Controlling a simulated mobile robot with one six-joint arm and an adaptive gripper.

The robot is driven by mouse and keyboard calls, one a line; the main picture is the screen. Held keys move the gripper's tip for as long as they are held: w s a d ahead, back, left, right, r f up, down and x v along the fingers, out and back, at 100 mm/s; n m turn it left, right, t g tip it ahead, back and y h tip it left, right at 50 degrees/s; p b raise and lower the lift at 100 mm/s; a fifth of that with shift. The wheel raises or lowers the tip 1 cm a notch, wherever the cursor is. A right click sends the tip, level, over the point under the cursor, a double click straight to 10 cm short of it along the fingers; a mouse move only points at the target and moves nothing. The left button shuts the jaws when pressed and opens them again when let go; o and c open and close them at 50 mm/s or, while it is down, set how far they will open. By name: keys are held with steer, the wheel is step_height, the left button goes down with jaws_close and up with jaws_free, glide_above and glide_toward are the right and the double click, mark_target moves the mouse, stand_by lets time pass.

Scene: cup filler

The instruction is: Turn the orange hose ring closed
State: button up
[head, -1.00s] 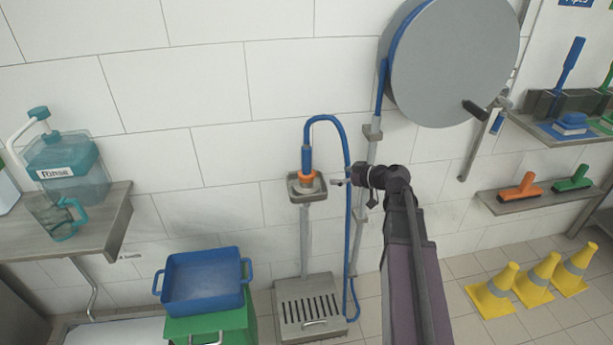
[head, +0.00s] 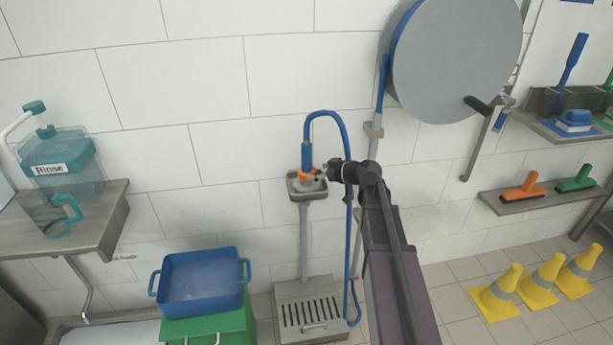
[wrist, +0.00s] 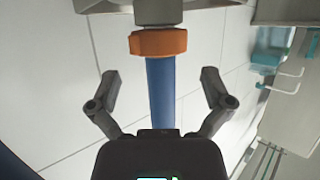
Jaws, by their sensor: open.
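The orange hose ring (head: 307,174) sits at the lower end of the blue hose handle (head: 307,156), upright over a small grey holder (head: 306,193) on a post. In the wrist view the orange ring (wrist: 158,42) is beyond my fingertips, and the blue handle (wrist: 161,92) runs between the fingers. My gripper (wrist: 158,88) is open, with one finger on each side of the handle and a gap to both. In the head view my gripper (head: 322,173) is just right of the ring and partly overlaps it.
A blue hose (head: 348,225) loops down just behind my wrist. A large grey reel (head: 455,60) hangs at upper right. A blue tub (head: 202,282) stands on a green bin at lower left. Yellow cones (head: 500,294) stand on the floor at right.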

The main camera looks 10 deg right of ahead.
mark_target(310, 171)
steer(key=shift+b+x, duration=0.7)
steer(key=shift+x, duration=1.7)
steer(key=c, duration=1)
